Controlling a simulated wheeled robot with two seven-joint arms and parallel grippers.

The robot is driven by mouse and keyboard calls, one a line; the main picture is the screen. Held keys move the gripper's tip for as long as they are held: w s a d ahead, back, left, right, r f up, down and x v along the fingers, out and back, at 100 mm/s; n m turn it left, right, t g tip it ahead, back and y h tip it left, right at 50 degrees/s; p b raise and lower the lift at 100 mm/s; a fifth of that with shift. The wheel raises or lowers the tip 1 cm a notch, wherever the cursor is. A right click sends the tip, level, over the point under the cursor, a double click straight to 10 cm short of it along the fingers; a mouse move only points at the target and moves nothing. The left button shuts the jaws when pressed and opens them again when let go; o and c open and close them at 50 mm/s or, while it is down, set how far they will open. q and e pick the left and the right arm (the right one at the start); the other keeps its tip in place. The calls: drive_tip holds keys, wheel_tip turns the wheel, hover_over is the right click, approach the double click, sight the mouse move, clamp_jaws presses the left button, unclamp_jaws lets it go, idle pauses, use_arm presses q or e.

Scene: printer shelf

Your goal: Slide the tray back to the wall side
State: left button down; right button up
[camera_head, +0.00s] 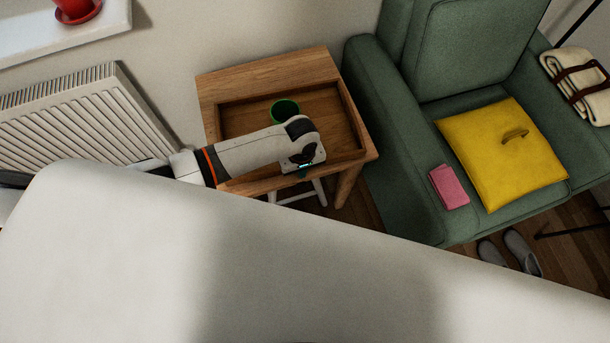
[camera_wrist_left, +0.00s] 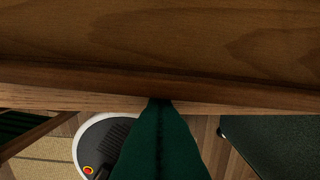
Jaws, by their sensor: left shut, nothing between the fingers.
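The brown wooden tray (camera_head: 328,112) lies on the small wooden side table (camera_head: 245,80) by the wall, with a strip of bare tabletop between it and the wall. A green cup (camera_head: 284,110) stands in the tray. My left gripper (camera_head: 304,170) is at the table's front edge, away from the wall, its dark green fingers partly hidden by the wrist. In the left wrist view the fingers (camera_wrist_left: 160,101) are shut and empty, their tips at the tray's near rim (camera_wrist_left: 150,82); I cannot tell whether they touch. My right gripper is out of view.
A green armchair (camera_head: 372,100) stands close on the table's right, with a yellow cushion (camera_head: 500,160) and a pink item (camera_head: 449,187) on it. A white radiator (camera_head: 85,120) is on the wall at left. Grey slippers (camera_head: 520,252) lie on the floor.

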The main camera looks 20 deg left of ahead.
use_arm(q)
drive_tip(key=shift+w+a, duration=0.1)
drive_tip(key=shift+w, duration=0.1)
drive_tip(key=w+a, duration=0.1)
drive_tip(key=w+a+p, duration=0.1)
drive_tip(key=w, duration=0.2)
drive_tip(key=shift+a+r+p, duration=0.2)
drive_tip(key=shift+a+p, duration=0.2)
drive_tip(key=w+a+b, duration=0.1)
drive_tip(key=w+a, duration=0.1)
drive_tip(key=w+a+b, duration=0.1)
drive_tip(key=w+a, duration=0.1)
drive_tip(key=w, duration=0.1)
drive_tip(key=w+a+b, duration=0.1)
drive_tip(key=w+a, duration=0.1)
drive_tip(key=w, duration=0.1)
drive_tip(key=shift+w+f, duration=0.25)
drive_tip(key=shift+f, duration=0.05)
drive_tip(key=shift+w+a+r, duration=0.15)
drive_tip(key=shift+w+a, duration=0.15)
